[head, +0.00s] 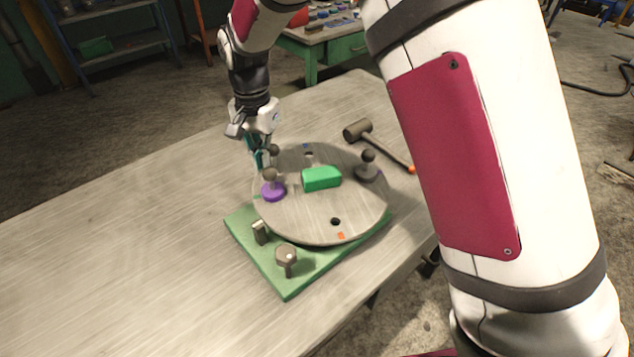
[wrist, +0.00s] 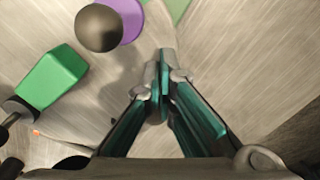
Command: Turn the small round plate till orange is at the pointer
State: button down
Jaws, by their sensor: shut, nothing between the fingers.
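The round grey plate (head: 300,215) lies on a green base (head: 287,280) on the table. My gripper (head: 262,162) is shut and empty at the plate's back-left edge, behind a dark ball knob on a purple disc (head: 273,192). In the wrist view the shut fingers (wrist: 164,85) are apart from the ball knob (wrist: 99,27).
A green block (head: 321,178) sits mid-plate, and another dark knob (head: 368,165) stands at its right. A mallet (head: 358,130) lies behind the plate. My white arm link fills the right of the head view. The table's left side is clear.

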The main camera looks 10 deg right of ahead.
aim_at(271, 146)
jog(key=shift+w, duration=0.1)
dwell(0.3)
jog(key=shift+w+d+b, duration=0.35)
jog(key=shift+w, duration=0.45)
jog(key=shift+w+d, duration=0.1)
jog(key=shift+w, duration=0.05)
jog(key=shift+w+d+b, duration=0.35)
jog(key=shift+w, duration=0.25)
jog(key=shift+w+d, duration=0.1)
jog(key=shift+w+d, duration=0.45)
jog(key=shift+w, duration=0.15)
jog(key=shift+w+d+b, duration=0.1)
jog(key=shift+b, duration=0.2)
